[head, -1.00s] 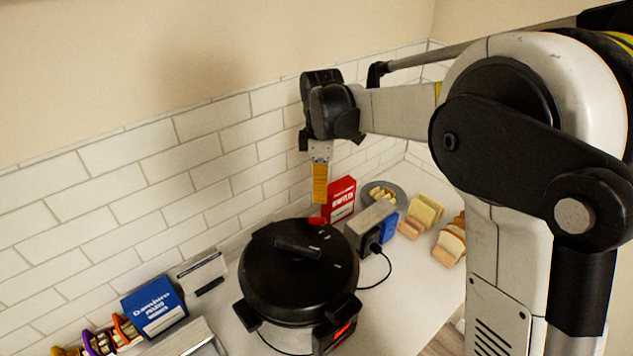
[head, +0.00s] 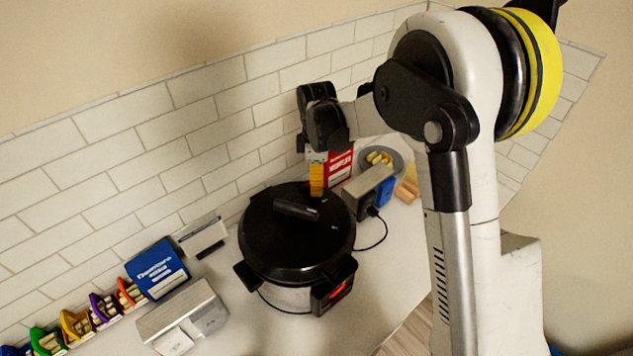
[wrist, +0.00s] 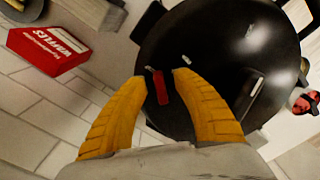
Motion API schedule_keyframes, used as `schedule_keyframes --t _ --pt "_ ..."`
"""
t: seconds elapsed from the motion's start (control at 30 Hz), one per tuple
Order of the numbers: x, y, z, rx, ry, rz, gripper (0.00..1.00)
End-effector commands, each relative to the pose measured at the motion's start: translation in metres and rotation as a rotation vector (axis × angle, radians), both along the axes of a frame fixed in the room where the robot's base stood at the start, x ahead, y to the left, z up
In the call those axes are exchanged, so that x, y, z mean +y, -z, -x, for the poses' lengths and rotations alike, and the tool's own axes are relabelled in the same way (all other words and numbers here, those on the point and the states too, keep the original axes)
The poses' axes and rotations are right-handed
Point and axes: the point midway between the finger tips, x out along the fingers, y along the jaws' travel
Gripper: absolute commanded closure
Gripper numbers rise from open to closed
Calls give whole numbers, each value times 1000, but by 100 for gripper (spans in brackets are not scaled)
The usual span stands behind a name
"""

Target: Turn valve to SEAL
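The pressure cooker (head: 275,240) stands on the counter with its black lid on and a dark handle across the lid's top. The valve (wrist: 160,88) is a small red lever near the lid's edge, in the wrist view. Small white marks lie on the lid around it, too small to read. My gripper (head: 317,190) points down over the lid's far edge and hides the valve in the head view. In the wrist view my gripper's yellow fingers (wrist: 160,76) are spread apart, one on each side of the red lever, with gaps between them and it.
A red waffles box (head: 340,168) and a grey toaster-like box (head: 368,190) stand close behind and right of the cooker. A blue box (head: 157,268) and a grey metal appliance (head: 185,315) are to the left. The tiled wall (head: 150,170) runs behind.

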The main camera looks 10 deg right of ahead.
Motion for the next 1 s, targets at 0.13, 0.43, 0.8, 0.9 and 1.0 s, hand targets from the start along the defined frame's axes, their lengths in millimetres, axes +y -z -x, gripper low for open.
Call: schedule_keyframes --t 0.13,0.43,0.8,0.9,1.0 --pt "0 0 0 0 0 0 76" --pt "0 0 0 0 2 0 100" --pt "1 2 3 0 126 0 100" --pt "1 2 6 0 202 0 100" --pt "2 3 7 0 289 0 100"
